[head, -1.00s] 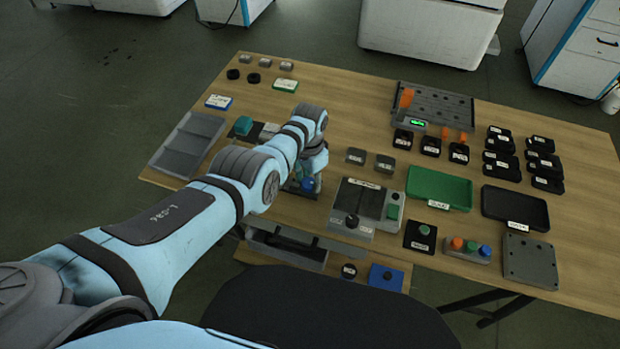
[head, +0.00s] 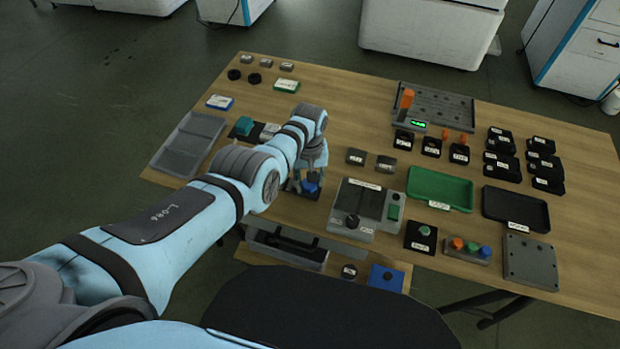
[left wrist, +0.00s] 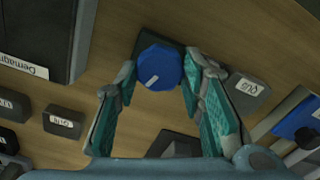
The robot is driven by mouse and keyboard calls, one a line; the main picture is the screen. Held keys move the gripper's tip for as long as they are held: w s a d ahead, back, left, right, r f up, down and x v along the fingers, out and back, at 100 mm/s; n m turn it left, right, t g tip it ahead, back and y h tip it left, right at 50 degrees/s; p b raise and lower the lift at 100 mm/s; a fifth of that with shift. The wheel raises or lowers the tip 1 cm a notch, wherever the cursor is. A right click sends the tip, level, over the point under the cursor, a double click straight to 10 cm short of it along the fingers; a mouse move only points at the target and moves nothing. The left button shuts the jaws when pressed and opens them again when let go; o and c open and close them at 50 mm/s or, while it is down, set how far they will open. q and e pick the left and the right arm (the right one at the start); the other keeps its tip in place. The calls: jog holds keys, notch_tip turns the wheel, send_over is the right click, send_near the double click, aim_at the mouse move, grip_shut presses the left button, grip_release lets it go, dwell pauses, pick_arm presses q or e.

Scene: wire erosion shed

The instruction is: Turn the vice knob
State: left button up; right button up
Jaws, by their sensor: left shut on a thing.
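The blue knob (head: 311,188) sits on a dark base near the table's front edge, left of the centre of the head view. In the left wrist view, the knob (left wrist: 158,70) is round and faceted, with a white mark pointing to the lower left. My left gripper (head: 309,178) reaches down over it from above. Its teal-padded fingers lie on either side of the knob and are shut on it. The fingers partly hide the knob and its base in the head view. My right gripper is not in view.
A teal block (head: 243,126) and a grey tray (head: 188,143) lie to the left. Green (head: 440,188) and black (head: 515,208) trays lie to the right. Bare wood shows behind the gripper.

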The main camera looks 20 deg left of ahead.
pick_arm(q)
jog(key=shift+n, duration=2.1)
jog(key=o, duration=1.1)
jog(key=shift+o, duration=0.2)
notch_tip(320, 180, up, 12)
